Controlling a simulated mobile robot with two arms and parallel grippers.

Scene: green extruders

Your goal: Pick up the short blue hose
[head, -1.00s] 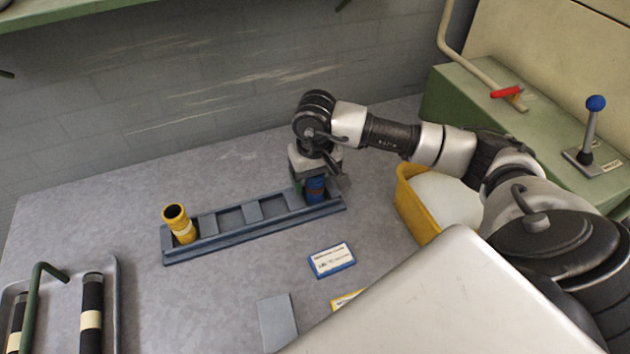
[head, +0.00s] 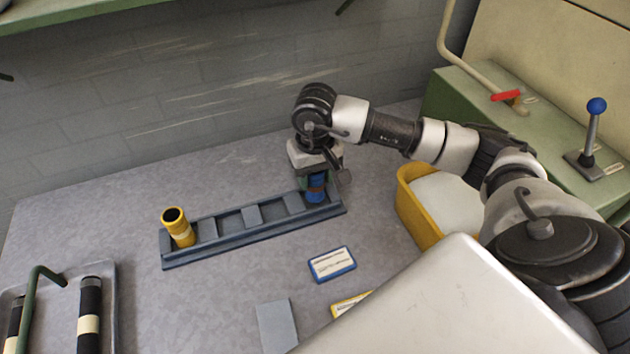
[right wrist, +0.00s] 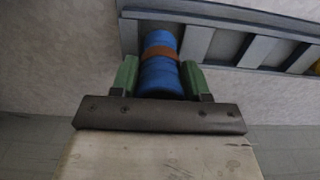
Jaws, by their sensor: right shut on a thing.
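The short blue hose (head: 316,187) has a brown band and stands at the right end of the grey rack (head: 250,232). In the right wrist view the blue hose (right wrist: 160,70) sits between the green fingers of my right gripper (right wrist: 162,78), which is shut on it. In the head view my right gripper (head: 316,180) points down over that end of the rack and hides part of the hose. I cannot tell whether the hose's lower end touches the rack. My left gripper is not in view.
A yellow hose (head: 178,228) stands at the rack's left end. A yellow bin (head: 421,222) with white contents is right of the rack. A tray (head: 115,300) with black hoses is at lower left. A blue-edged card (head: 332,264) lies in front of the rack.

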